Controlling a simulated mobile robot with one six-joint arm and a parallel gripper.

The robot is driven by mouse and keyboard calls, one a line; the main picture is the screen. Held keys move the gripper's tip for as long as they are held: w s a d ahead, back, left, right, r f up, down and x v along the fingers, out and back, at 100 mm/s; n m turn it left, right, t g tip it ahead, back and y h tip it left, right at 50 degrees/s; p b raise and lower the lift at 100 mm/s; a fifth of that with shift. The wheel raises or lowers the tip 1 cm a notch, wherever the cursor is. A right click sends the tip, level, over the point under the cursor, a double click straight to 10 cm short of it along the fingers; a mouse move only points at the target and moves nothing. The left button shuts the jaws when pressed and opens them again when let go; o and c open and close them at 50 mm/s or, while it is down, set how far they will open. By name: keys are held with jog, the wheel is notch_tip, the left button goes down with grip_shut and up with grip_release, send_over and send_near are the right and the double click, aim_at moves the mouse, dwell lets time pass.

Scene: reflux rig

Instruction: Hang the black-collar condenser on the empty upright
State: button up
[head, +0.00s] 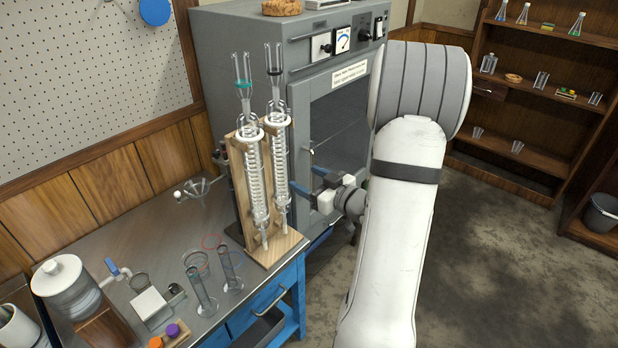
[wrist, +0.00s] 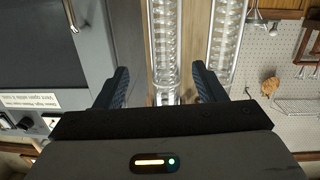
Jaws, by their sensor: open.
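The black-collar condenser (head: 280,165) is a tall glass tube with a white inner coil, upright at the right of a wooden stand (head: 243,200). A similar teal-collar condenser (head: 253,180) stands beside it on the left. My gripper (head: 307,181) is to the right of the stand, with its blue fingers open toward the black-collar condenser. In the wrist view, the black-collar condenser (wrist: 165,45) appears between the open fingers (wrist: 160,72), with the teal-collar one (wrist: 226,40) to the right. I cannot tell whether the fingers touch glass. I cannot make out an empty upright.
A grey cabinet (head: 240,60) stands close behind the stand. The metal bench (head: 150,235) holds glass cylinders (head: 201,290), a white-lidded jar (head: 68,285) and small stoppers at the front left. Shelves with glassware (head: 530,80) stand far right, with open floor before them.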

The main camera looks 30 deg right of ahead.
aim_at(287, 164)
jog(key=shift+t+y, duration=0.4)
jog(key=shift+y, duration=0.2)
jog(key=x, duration=0.6)
jog(key=shift+w+a, duration=0.1)
jog(key=shift+a, duration=0.1)
jog(key=shift+x, duration=0.95)
jog(key=shift+r, duration=0.1)
jog(key=c, duration=1.1)
jog(key=shift+c, duration=0.2)
jog(key=shift+r, duration=0.5)
